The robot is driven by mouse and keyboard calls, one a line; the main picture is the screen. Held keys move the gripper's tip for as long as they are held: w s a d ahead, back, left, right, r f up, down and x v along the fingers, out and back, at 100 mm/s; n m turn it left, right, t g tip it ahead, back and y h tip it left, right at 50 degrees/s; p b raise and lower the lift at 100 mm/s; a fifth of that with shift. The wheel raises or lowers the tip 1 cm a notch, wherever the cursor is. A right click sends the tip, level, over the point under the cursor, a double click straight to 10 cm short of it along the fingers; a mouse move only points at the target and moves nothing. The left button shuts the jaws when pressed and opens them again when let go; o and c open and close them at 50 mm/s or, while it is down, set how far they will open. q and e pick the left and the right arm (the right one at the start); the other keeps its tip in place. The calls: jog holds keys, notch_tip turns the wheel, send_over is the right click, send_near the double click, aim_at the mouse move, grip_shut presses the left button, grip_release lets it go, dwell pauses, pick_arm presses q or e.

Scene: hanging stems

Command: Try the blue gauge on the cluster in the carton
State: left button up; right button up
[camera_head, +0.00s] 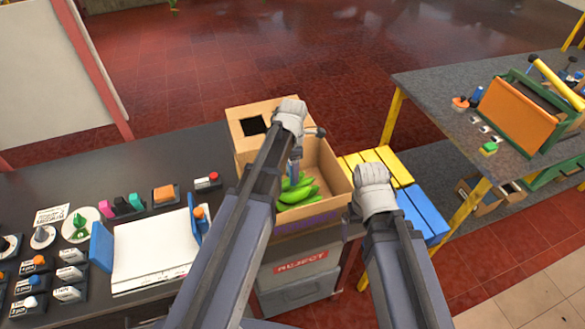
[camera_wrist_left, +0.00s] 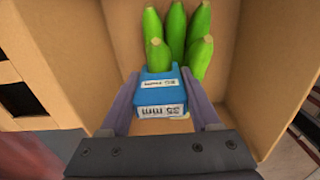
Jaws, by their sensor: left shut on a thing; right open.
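The open cardboard carton (camera_head: 327,168) stands near the centre of the head view. A cluster of green bananas (camera_head: 298,194) lies in it; several tips show in the left wrist view (camera_wrist_left: 176,22). My left gripper (camera_head: 294,160) reaches down into the carton and is shut on the blue gauge (camera_wrist_left: 165,98), which reads 35 mm. The gauge is at the tip of the nearest banana (camera_wrist_left: 158,54). I cannot tell whether its jaws fit around that banana or only touch it. My right gripper (camera_head: 371,187) is open and empty, outside the carton's right side.
A yellow and blue slatted crate (camera_head: 420,208) stands right of the carton. A grey bin marked REJECT (camera_head: 298,270) is below. A shelf (camera_head: 440,90) is at right.

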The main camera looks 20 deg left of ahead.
pick_arm(q)
jog(key=shift+f+b, duration=0.45)
dwell(4.0)
jog(key=shift+r+p, duration=0.3)
dwell(0.8)
jog(key=shift+r+p, duration=4.15)
jog(key=shift+r, duration=0.1)
